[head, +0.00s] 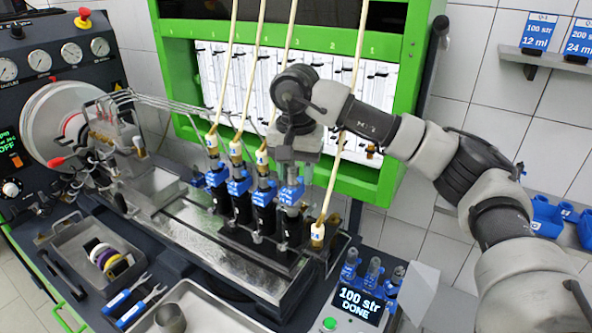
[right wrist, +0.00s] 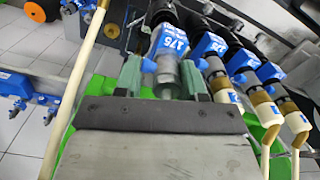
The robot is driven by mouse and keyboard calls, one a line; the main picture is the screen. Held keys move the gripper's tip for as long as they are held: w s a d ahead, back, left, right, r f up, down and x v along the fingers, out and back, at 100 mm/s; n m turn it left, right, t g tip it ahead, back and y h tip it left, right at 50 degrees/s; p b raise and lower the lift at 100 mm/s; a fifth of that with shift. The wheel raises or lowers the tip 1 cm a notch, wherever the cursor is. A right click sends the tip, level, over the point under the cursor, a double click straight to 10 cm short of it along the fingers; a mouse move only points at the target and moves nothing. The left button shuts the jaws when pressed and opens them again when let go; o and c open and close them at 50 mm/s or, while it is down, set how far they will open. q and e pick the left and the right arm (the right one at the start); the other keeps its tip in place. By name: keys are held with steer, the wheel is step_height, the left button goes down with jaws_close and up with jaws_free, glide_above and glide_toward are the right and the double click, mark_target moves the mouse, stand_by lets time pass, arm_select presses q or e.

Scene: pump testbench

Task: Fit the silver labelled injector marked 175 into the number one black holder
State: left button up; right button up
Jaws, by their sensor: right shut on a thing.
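The silver injector with a blue label (head: 291,193) stands upright at the right end of the row; in the right wrist view its label (right wrist: 172,42) reads 175. My right gripper (head: 294,158) is above it and shut on its upper silver end; in the right wrist view the fingers (right wrist: 164,78) sit on either side of it. The rightmost black holder (head: 290,222) is directly below, in line with the injector. The injector's lower end meets the holder's top; how deep it sits I cannot tell. My left gripper is not in view.
Three other injectors with blue labels (head: 238,187) stand in black holders to the left, each with a cream hose on top. A fourth hose's end (head: 318,234) hangs just right of the held injector. A display stand (head: 360,302) reads "100 str DONE" and holds several injectors.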

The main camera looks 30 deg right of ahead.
mark_target(296, 181)
stand_by(0.4)
steer(key=shift+f, duration=0.1)
steer(key=shift+f+b, duration=0.9)
steer(key=shift+f, duration=0.2)
stand_by(0.6)
steer(key=shift+f+b, duration=0.55)
steer(key=shift+f, duration=0.05)
steer(key=o, duration=0.9)
steer(key=shift+r, duration=0.1)
